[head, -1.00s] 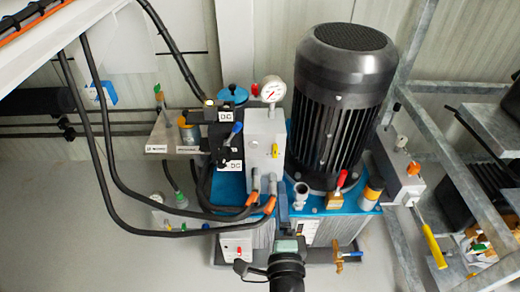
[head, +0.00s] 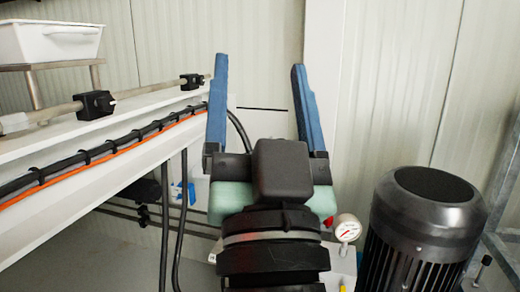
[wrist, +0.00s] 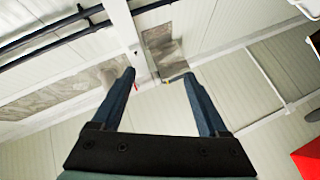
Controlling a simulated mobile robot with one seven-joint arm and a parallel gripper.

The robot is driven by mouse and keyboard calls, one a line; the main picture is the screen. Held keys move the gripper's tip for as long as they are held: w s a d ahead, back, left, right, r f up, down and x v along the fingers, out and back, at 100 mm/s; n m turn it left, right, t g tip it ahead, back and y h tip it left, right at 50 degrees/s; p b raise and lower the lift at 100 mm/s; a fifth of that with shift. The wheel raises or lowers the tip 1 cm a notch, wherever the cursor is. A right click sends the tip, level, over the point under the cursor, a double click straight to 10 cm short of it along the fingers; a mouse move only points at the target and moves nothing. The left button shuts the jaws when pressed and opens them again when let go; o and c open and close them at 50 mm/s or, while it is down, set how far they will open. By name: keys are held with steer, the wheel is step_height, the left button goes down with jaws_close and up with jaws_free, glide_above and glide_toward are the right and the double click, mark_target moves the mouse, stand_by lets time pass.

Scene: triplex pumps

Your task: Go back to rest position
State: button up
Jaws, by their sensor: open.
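My gripper (head: 258,95) is raised in the middle of the head view, its two blue fingers pointing up and spread wide apart. Nothing is between them. In the wrist view my gripper (wrist: 158,85) is also open and empty, and the fingers point toward the ceiling. The gripper and wrist hide part of the pump unit behind them.
A black motor (head: 422,235) stands at the lower right, with a pressure gauge (head: 347,228) beside it. A white beam (head: 90,195) with black and orange cables runs along the left. A white tub (head: 48,41) sits at upper left. Pale wall panels fill the back.

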steer(key=s+r+n+t+h+p, duration=0.1)
steer(key=s+r+t+p, duration=0.1)
steer(key=s+r, duration=0.55)
step_height(320, 180, up, 37)
steer(key=w+p, duration=0.2)
steer(key=p, duration=3.4)
steer(key=shift+a, duration=0.15)
steer(key=shift+f, duration=0.1)
